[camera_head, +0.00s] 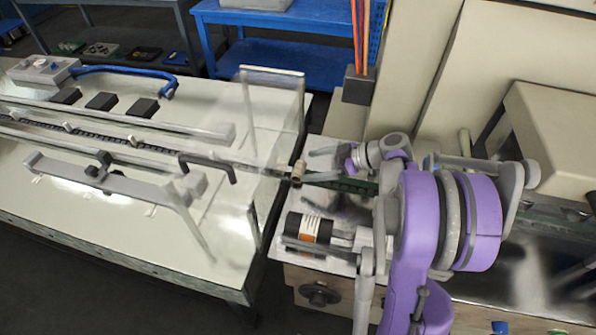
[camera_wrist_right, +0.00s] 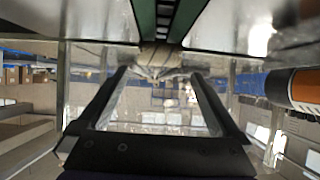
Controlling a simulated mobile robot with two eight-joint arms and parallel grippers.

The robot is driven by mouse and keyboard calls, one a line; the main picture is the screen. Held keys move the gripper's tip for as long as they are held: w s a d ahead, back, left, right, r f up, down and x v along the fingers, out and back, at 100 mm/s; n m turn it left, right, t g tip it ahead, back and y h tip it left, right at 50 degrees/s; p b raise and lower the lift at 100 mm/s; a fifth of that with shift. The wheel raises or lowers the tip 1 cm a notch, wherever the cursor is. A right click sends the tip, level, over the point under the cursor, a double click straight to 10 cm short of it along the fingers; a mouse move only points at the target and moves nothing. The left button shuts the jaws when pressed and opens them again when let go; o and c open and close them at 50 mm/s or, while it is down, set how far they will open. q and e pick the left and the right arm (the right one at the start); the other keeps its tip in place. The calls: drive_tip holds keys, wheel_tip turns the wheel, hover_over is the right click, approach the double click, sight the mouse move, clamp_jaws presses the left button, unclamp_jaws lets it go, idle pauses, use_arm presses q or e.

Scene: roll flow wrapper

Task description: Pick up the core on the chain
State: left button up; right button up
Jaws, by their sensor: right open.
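The core (camera_head: 298,172) is a small tan and dark-brown cylinder. It sits at the right end of the chain (camera_head: 155,145), by the gap between the two machine tables. My right gripper (camera_head: 309,165) is open, with its fingers pointing left and the core at or just beyond their tips. In the right wrist view the open fingers (camera_wrist_right: 158,72) flank a tan, blurred shape below the green and dark track; I cannot tell whether it is the core. I see no contact between fingers and core. My left gripper is not in view.
A clear guard panel (camera_head: 272,72) stands upright at the white table's end. A grey side rail (camera_head: 110,178) runs along the chain.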

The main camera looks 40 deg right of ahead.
sight(299, 168)
drive_tip(key=x, duration=0.3)
drive_tip(key=shift+w+f, duration=0.2)
drive_tip(key=shift+f, duration=0.1)
drive_tip(key=c, duration=1.2)
drive_tip(key=shift+c, duration=0.2)
